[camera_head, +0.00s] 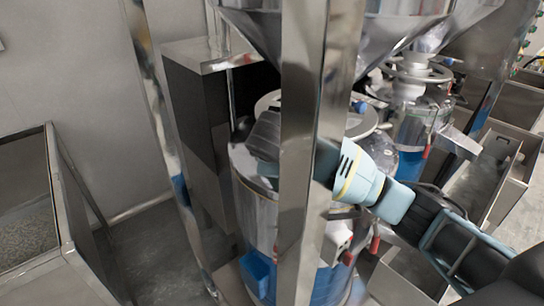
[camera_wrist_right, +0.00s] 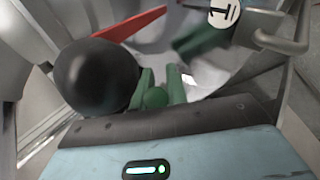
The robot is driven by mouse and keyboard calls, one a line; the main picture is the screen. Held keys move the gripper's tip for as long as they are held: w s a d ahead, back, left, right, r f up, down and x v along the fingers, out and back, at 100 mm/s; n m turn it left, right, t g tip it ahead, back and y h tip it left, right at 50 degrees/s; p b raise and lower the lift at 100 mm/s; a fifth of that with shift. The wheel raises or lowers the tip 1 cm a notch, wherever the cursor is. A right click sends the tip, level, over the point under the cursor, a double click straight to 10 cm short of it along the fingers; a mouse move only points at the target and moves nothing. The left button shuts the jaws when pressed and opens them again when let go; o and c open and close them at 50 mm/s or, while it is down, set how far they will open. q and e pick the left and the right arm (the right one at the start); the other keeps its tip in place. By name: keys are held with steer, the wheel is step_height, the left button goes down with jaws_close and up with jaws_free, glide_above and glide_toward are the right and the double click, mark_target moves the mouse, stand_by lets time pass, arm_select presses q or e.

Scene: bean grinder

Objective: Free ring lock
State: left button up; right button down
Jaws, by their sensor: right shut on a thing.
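My right arm comes in from the right, behind a steel post, and my right gripper (camera_head: 262,138) is at the upper rim of a steel and blue cylindrical vessel (camera_head: 254,205). In the right wrist view a black ball knob (camera_wrist_right: 95,76) is close at the left of the green fingers (camera_wrist_right: 155,92). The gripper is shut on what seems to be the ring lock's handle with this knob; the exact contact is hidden. A red lever (camera_wrist_right: 118,26) lies just beyond the knob. The post hides part of the vessel and the wrist. My left gripper is not in view.
The steel post (camera_head: 305,160) stands in front of the vessel. A steel funnel (camera_head: 250,18) hangs above it. A dark cabinet (camera_head: 190,110) is behind on the left. A second machine (camera_head: 410,115) is at the right. Floor between the left bin (camera_head: 60,225) and the vessel is free.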

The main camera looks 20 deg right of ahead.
steer(key=c, duration=1.4)
jaws_free()
steer(key=shift+v, duration=3.75)
